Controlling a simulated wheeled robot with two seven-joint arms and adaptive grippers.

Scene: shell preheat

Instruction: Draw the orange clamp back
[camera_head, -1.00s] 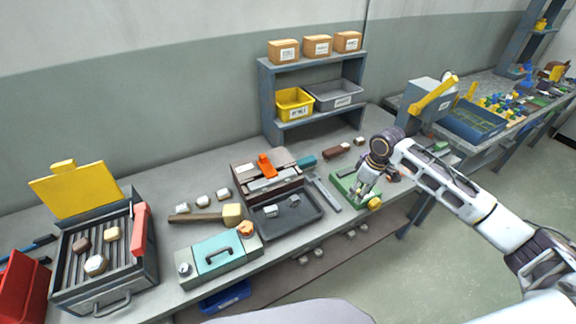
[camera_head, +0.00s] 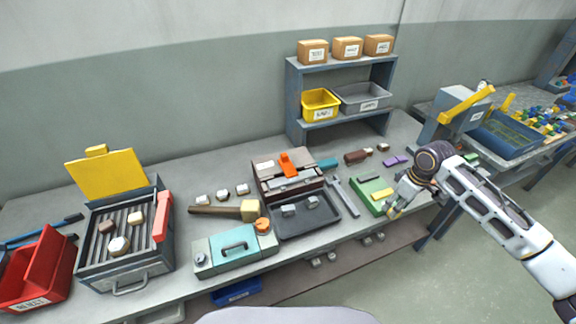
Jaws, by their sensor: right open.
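The orange clamp (camera_head: 287,163) sits on top of a brown and grey fixture (camera_head: 270,185) at the middle of the bench, behind a dark tray. My right gripper (camera_head: 392,211) is open at the front edge of the bench, beside a green block-like fixture (camera_head: 368,197). It is well to the right of the orange clamp and apart from it. I cannot tell whether the fingers touch the green fixture. My left gripper is not in view.
A dark tray (camera_head: 322,221) with grey pieces lies before the clamp fixture. A mallet (camera_head: 222,211), a teal box (camera_head: 210,262) and a grill-like heater (camera_head: 122,283) stand to the left. A grey shelf (camera_head: 294,98) with bins stands behind. A caliper-like tool (camera_head: 346,198) lies right of the tray.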

